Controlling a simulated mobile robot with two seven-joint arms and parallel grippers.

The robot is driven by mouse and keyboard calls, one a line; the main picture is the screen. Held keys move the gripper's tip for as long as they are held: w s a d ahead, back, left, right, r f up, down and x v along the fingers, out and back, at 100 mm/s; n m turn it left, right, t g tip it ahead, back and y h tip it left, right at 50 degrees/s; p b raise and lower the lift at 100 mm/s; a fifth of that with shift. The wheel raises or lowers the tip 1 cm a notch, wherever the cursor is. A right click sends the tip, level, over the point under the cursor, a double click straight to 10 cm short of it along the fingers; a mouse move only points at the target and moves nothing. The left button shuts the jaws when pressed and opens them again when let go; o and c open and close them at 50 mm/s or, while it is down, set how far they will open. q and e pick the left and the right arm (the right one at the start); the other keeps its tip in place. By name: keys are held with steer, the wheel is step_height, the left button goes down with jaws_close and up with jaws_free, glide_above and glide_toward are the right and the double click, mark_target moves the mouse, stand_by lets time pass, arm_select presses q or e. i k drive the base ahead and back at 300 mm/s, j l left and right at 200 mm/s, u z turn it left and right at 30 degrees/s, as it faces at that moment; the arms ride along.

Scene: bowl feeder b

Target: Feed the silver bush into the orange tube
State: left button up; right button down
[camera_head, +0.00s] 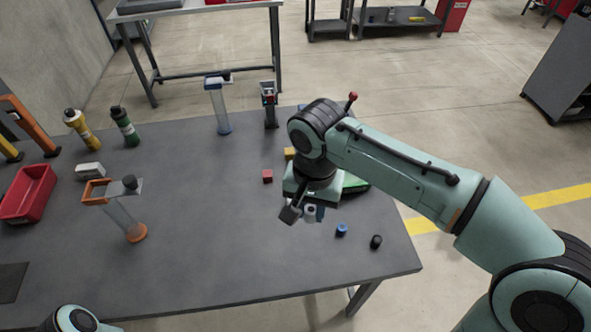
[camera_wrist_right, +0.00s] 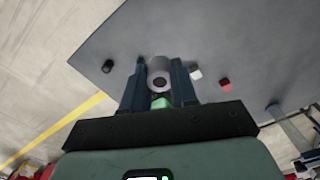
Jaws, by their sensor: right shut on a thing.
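The silver bush (camera_head: 310,211) is between the fingers of my right gripper (camera_head: 304,213), above the right part of the table. In the right wrist view the bush (camera_wrist_right: 159,72) shows as a grey ring with a dark hole, with a finger of the right gripper (camera_wrist_right: 160,80) on each side. The gripper is shut on it. The orange tube (camera_head: 122,216) stands upright at the left of the table, a clear tube with an orange base and an orange bracket at its top. It is well to the left of the gripper. My left gripper is out of view.
A blue bush (camera_head: 341,230) and a black bush (camera_head: 376,242) stand near the table's right edge. A red cube (camera_head: 267,176) lies left of my right gripper. A blue tube (camera_head: 219,108) stands at the back. A red bin (camera_head: 28,194) is far left. The table's middle is clear.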

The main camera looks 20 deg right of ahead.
mark_target(135, 231)
steer(key=k, duration=1)
